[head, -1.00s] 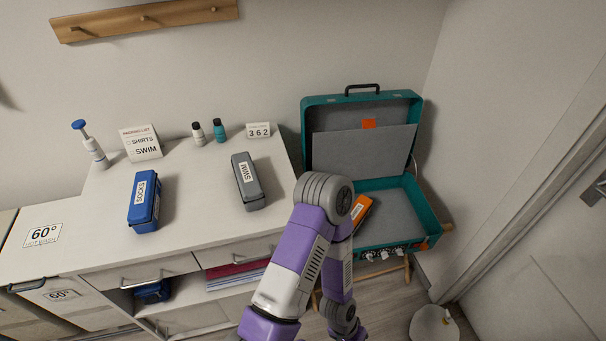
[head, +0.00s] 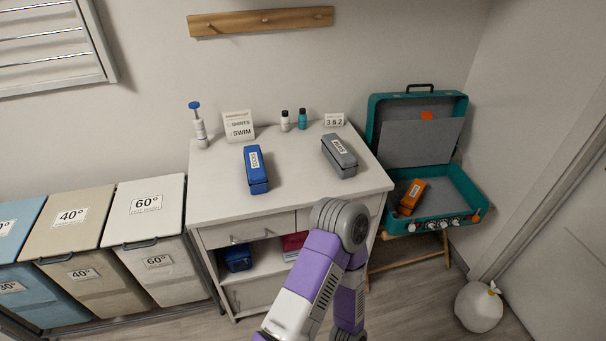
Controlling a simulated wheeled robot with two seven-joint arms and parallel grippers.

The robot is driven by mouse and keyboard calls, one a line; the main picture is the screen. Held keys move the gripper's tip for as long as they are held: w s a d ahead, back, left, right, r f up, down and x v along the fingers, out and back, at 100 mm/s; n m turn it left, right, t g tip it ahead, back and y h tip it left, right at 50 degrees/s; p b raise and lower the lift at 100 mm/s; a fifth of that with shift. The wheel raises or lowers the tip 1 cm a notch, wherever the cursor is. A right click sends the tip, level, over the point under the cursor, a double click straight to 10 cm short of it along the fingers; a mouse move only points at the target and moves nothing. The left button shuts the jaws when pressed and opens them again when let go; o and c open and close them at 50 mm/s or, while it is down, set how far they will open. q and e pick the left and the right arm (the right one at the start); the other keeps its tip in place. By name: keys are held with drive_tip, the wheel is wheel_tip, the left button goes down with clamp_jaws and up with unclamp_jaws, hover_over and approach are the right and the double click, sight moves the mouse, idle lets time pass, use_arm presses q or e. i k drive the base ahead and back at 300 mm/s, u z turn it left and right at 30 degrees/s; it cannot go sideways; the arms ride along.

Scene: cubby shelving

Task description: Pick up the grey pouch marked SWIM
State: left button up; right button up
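The grey pouch (head: 339,158) with a white label lies on the white dresser top (head: 290,185), right of centre, in the head view. The label's small print is hard to read now. One purple and white arm of mine rises from the bottom, in front of the dresser and below the pouch. It is apart from the pouch. Neither gripper shows in this view.
A blue pouch (head: 256,170) lies left of the grey one. Bottles, a list card (head: 238,126) and a number block (head: 334,120) stand behind. An open teal suitcase (head: 462,186) holding an orange pouch (head: 412,196) stands right. Laundry bins (head: 150,262) stand left.

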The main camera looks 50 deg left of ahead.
sight(343, 162)
drive_tip(key=k, duration=0.3)
drive_tip(key=u, duration=2)
drive_tip(key=i, duration=0.35)
